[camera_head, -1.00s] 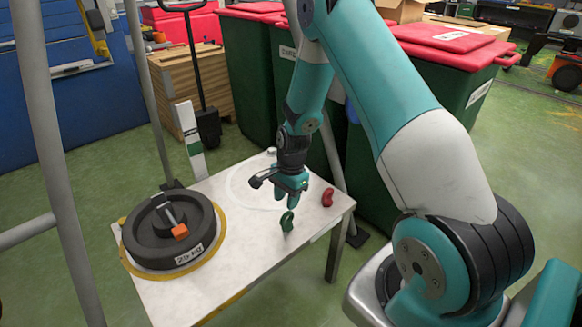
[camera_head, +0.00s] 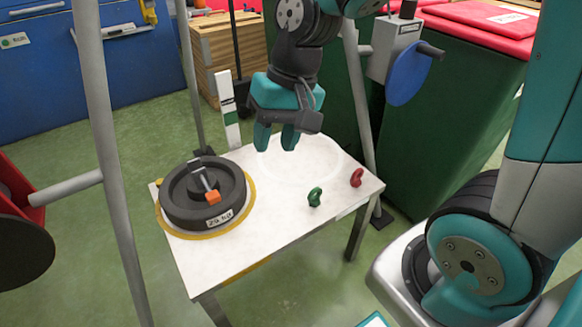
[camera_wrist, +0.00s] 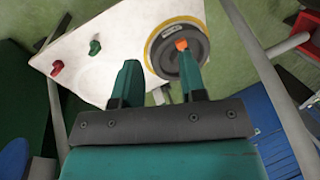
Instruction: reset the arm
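My gripper (camera_head: 276,138) hangs above the back of the white table (camera_head: 270,238), well clear of its top. It also shows in the wrist view (camera_wrist: 158,80), where its two teal fingers stand apart with nothing between them. A green kidney-shaped piece (camera_head: 314,197) and a red one (camera_head: 356,178) sit on the right part of the table. A dark round turntable (camera_head: 178,212) with an orange-tipped handle (camera_head: 212,197) sits on a yellow ring at the left. The wrist view also shows the green piece (camera_wrist: 95,47), the red piece (camera_wrist: 57,67) and the turntable (camera_wrist: 198,60).
Grey frame posts (camera_head: 106,150) rise around the table. A grey box with a blue disc (camera_head: 407,78) is mounted on the right post. Green bins with red lids (camera_head: 440,120) stand behind, with a wooden crate (camera_head: 228,50). The table's middle is clear.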

